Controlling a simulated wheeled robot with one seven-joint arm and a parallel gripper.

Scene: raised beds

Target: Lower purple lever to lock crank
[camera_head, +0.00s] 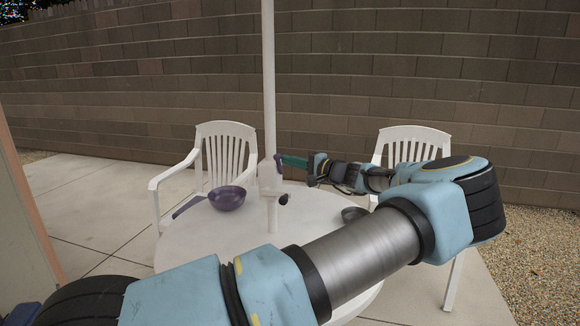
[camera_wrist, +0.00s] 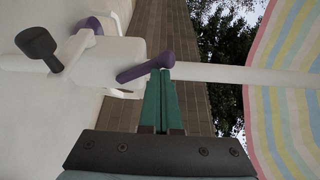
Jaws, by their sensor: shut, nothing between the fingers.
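The purple lever (camera_wrist: 146,70) sits on the white crank housing of the pole, seen sideways in the wrist view. It slants from its round pivot end to a narrower tip. The housing (camera_head: 268,178) is on the white pole above the table, and the crank's dark knob (camera_head: 283,199) sticks out below it; the knob also shows in the wrist view (camera_wrist: 36,42). My gripper (camera_head: 283,159) has its green fingers together and empty. The fingertips (camera_wrist: 161,73) are right at the lever; I cannot tell whether they touch it.
The white pole (camera_head: 269,80) rises from the round white table (camera_head: 205,250). A purple bowl (camera_head: 227,198) and a dark bowl (camera_head: 353,214) stand on the table. White chairs (camera_head: 224,140) are behind it, before a block wall. A striped canopy (camera_wrist: 293,70) shows in the wrist view.

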